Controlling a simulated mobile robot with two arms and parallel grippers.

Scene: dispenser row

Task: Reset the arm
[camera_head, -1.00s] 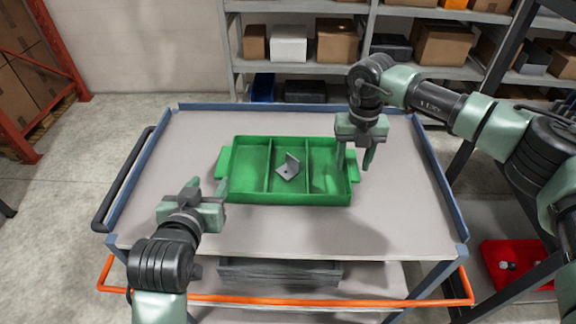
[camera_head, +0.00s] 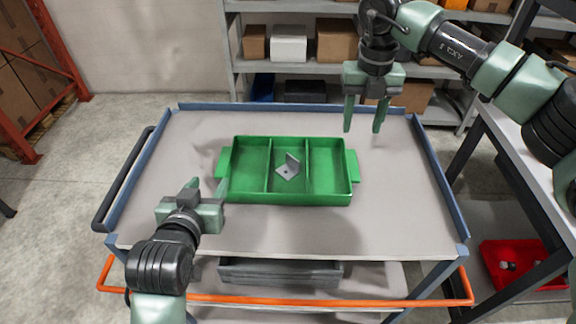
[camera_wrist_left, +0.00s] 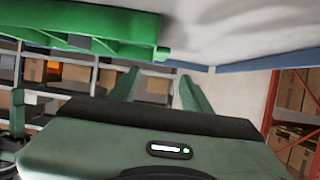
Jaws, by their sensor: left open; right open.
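My right gripper (camera_head: 362,128) is open and empty, fingers pointing down, raised over the back right part of the cart top in the head view. My left gripper (camera_head: 207,184) is open and empty, low over the left front of the cart, close to the left handle of the green tray (camera_head: 290,199). The left wrist view shows its two spread fingers (camera_wrist_left: 157,92) and the tray's green edge (camera_wrist_left: 75,22) at upper left. A grey angle bracket (camera_head: 287,170) lies in the tray's middle compartment. The left and right compartments look empty.
The cart top (camera_head: 300,231) is bare around the tray, with a low blue rim (camera_head: 444,185). A grey bin (camera_head: 280,272) sits on the shelf below. Shelves with boxes (camera_head: 336,42) stand behind. A red tray (camera_head: 515,266) is at lower right.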

